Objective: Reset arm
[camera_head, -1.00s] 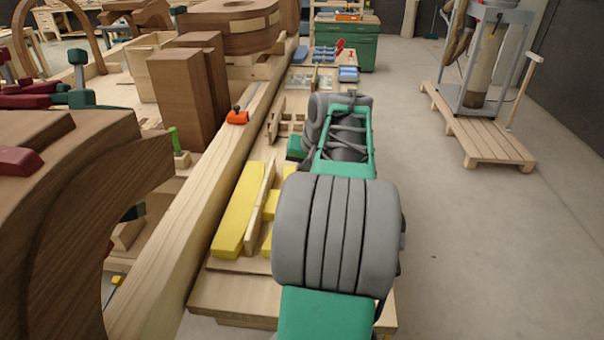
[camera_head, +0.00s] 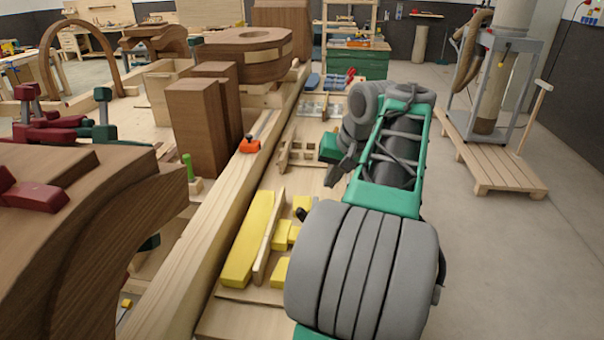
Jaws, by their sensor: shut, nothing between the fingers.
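My arm, green with thick grey padded sections, reaches forward from the bottom right of the head view over the bench's lower shelf. My gripper (camera_head: 336,174) shows as a small dark tip left of the far arm section, partly hidden by the arm. It is shut and holds nothing that I can see. It is above the shelf, close to the slotted wooden piece (camera_head: 301,152).
A long light beam (camera_head: 215,205) edges the bench at left. Yellow blocks (camera_head: 250,240) lie on the shelf left of my arm. Dark wooden blocks (camera_head: 195,125) and a curved form (camera_head: 85,235) stand left. A pallet (camera_head: 490,160) is at right; floor (camera_head: 505,260) between is clear.

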